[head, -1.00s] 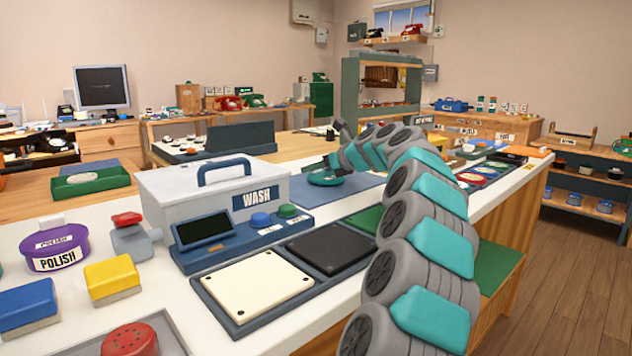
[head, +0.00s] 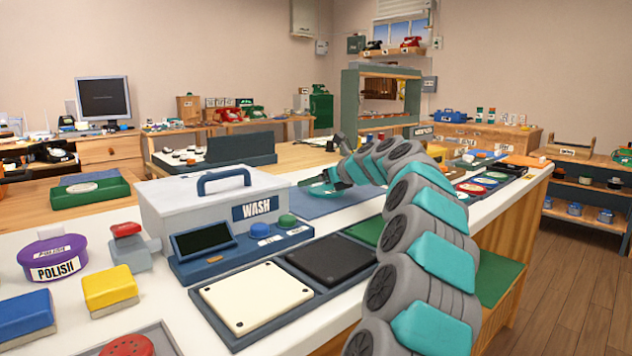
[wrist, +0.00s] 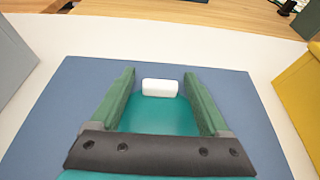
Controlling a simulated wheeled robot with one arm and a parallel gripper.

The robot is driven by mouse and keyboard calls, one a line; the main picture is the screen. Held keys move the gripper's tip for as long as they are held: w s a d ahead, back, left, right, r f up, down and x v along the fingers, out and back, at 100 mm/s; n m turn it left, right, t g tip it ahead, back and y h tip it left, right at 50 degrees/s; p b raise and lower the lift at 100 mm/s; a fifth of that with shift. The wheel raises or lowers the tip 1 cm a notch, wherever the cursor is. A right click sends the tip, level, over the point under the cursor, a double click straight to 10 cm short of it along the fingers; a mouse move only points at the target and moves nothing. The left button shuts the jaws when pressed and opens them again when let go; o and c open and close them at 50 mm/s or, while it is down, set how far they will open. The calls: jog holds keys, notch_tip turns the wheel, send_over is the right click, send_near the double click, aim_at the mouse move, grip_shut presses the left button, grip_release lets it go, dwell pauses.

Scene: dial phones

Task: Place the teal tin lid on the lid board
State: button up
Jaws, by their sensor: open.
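The teal tin lid (head: 320,188) lies on the blue mat (head: 345,203) on the white counter, partly hidden by my gripper (head: 335,174). In the wrist view, the teal surface of the lid (wrist: 155,115) shows between my gripper's two green fingers (wrist: 158,95), with a small white block (wrist: 160,87) at its far side. The fingers are apart, one on each side of the lid. I cannot tell whether they touch it. No label that I can read marks the lid board.
The grey WASH box (head: 205,205) and its blue control panel (head: 240,245) stand left of the mat. A cream plate (head: 252,298) and a black plate (head: 330,260) lie in front. Discs on a dark board (head: 492,178) lie farther along the counter. A yellow object (wrist: 302,90) stands right of the mat.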

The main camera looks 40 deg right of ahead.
jog(key=shift+r, duration=0.1)
jog(key=v, duration=1.1)
jog(key=shift+s+r, duration=0.1)
jog(key=shift+s, duration=0.4)
